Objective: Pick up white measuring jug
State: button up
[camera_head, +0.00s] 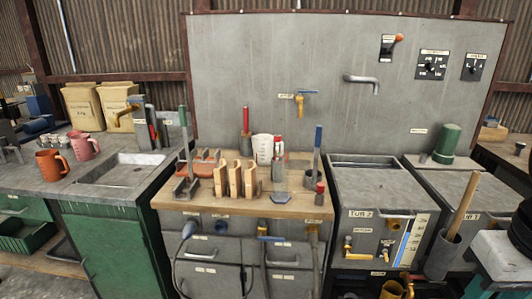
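The white measuring jug (262,148) stands upright at the back of the wooden-topped bench (300,205) in the middle. Small marks show on its side. Its lower part is partly hidden by things in front of it. A small red and white bottle (278,147) stands close at its right. My gripper is not clearly seen in this view.
A wooden rack (235,180) stands in front of the jug. A grey holder with a red-handled tool (246,135) is at its left, and a blue-handled tool (318,140) at its right. A tap (300,100) sticks out from the wall panel above. A sink (125,168) lies left.

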aim_at(262, 144)
jog(key=u, duration=0.05)
jog(key=i, duration=0.8)
jog(key=u, duration=0.75)
jog(key=i, duration=0.55)
jog(key=u, duration=0.35)
